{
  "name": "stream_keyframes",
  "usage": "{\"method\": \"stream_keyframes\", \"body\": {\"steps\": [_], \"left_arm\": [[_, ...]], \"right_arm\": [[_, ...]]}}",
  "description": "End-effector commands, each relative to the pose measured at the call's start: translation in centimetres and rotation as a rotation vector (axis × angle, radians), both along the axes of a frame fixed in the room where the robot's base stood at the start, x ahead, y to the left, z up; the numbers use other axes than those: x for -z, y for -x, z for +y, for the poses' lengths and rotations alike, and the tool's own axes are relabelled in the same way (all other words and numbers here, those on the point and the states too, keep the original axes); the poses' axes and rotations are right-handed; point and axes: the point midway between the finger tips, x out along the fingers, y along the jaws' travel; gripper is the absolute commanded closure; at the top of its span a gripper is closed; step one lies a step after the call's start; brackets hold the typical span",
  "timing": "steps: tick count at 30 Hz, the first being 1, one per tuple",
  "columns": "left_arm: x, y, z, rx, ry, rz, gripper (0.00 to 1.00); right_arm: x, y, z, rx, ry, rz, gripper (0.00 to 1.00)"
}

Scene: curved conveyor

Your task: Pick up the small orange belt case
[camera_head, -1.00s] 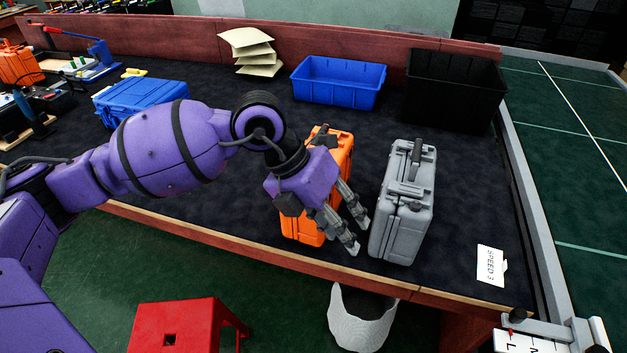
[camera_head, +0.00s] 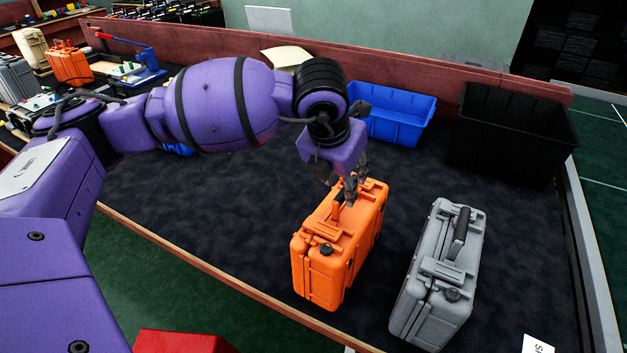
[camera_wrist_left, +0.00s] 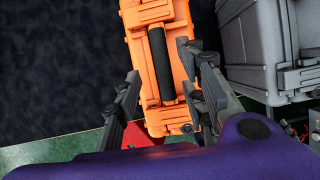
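The small orange belt case (camera_head: 325,268) stands upright on the dark table, its black handle on top. In the left wrist view the orange case (camera_wrist_left: 147,14) shows from above with its black handle (camera_wrist_left: 161,65). My left gripper (camera_head: 348,188) is over the far part of the case top and partly hides the handle. In the left wrist view its two fingers (camera_wrist_left: 158,64) are spread, one on each side of the handle, with a gap to it. Whether the fingertips touch the case cannot be told. My right gripper is not in view.
A grey case (camera_head: 440,275) stands close to the right of the orange case. A blue bin (camera_head: 395,118) and a black bin (camera_head: 510,135) are at the back. Another orange case (camera_head: 69,63) is far left. The table left of the case is clear.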

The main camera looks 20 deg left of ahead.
Motion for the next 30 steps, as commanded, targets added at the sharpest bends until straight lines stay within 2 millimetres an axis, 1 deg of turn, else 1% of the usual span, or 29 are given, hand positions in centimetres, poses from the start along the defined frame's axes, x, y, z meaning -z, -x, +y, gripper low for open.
{"method": "stream_keyframes", "body": {"steps": [3,7,10,16,24,25,30], "left_arm": [[1.5,-0.8,-0.6,0.0,0.001,0.0,0.62],[3.1,-1.4,-0.6,-0.001,0.001,0.001,0.62],[3.6,-1.6,-0.6,0.0,0.001,0.001,0.62],[3.6,-1.6,-0.6,0.0,0.001,0.0,0.62],[3.5,-1.6,-0.6,0.001,0.002,-0.001,0.97],[3.5,-1.6,-0.6,0.001,0.002,-0.001,1.0],[3.5,-1.6,-0.6,0.0,0.001,-0.001,1.0]], "right_arm": [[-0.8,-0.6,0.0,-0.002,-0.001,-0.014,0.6],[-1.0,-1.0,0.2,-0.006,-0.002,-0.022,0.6],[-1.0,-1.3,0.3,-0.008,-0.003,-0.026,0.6],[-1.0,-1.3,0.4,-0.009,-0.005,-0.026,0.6],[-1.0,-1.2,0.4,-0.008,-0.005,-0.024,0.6],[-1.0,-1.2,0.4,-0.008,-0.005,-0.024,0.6],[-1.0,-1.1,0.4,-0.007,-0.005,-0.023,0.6]]}}
